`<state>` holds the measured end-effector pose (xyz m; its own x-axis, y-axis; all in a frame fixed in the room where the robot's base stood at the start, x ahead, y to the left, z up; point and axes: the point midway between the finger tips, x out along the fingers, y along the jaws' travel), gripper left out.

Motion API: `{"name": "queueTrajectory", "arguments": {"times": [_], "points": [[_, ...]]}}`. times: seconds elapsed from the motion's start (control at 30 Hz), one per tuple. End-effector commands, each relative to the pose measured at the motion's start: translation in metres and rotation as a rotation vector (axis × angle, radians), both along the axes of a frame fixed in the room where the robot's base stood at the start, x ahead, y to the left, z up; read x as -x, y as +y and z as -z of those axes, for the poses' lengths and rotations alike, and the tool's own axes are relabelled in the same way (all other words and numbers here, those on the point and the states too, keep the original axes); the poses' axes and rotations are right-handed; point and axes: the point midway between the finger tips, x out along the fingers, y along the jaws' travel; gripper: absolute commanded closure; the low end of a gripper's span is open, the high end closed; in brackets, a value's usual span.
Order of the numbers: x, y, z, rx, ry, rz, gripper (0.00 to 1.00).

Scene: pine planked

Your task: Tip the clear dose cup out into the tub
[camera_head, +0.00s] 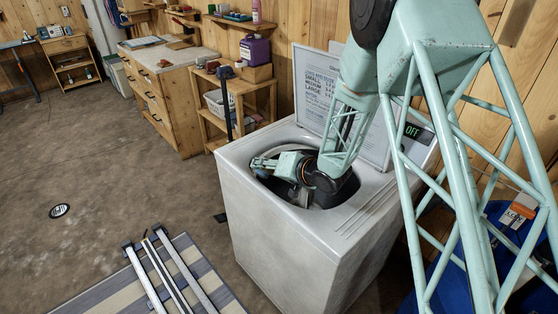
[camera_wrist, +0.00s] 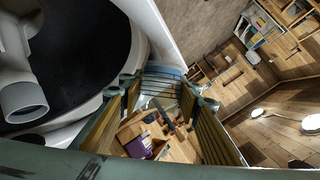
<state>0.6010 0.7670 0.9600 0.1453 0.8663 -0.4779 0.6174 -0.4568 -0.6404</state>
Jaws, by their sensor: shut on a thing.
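The white top-loading washer (camera_head: 280,225) stands with its lid up. Its tub (camera_wrist: 90,50) shows a dark inside and a pale rim in the wrist view, with a grey-white post (camera_wrist: 24,100) in it. My gripper (camera_head: 260,163) lies roughly level over the left part of the tub opening in the head view. In the wrist view its fingers (camera_wrist: 162,105) are shut on the clear dose cup (camera_wrist: 162,82), a see-through piece with a bluish edge. The cup's contents and exact tilt cannot be made out. My wrist hides much of the opening in the head view.
The raised lid (camera_head: 318,85) stands behind the opening, close to my arm. A wooden shelf (camera_head: 235,88) with a purple jug (camera_head: 255,49) stands behind the washer. Blue barrels (camera_head: 505,235) stand at the right. Metal rails (camera_head: 165,270) lie at the front left.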

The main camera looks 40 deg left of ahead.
Motion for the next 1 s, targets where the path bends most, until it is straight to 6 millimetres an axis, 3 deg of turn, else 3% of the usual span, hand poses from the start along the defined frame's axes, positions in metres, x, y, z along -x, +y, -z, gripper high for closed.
{"name": "queueTrajectory", "arguments": {"times": [0.33, 0.5, 1.0], "points": [[-0.002, 0.000, -0.009, -0.050, 0.216, 0.000, 0.77], [-0.002, 0.000, 0.001, -0.068, 0.298, 0.000, 0.77], [-0.002, 0.000, 0.001, -0.093, 0.407, 0.000, 0.77]]}}
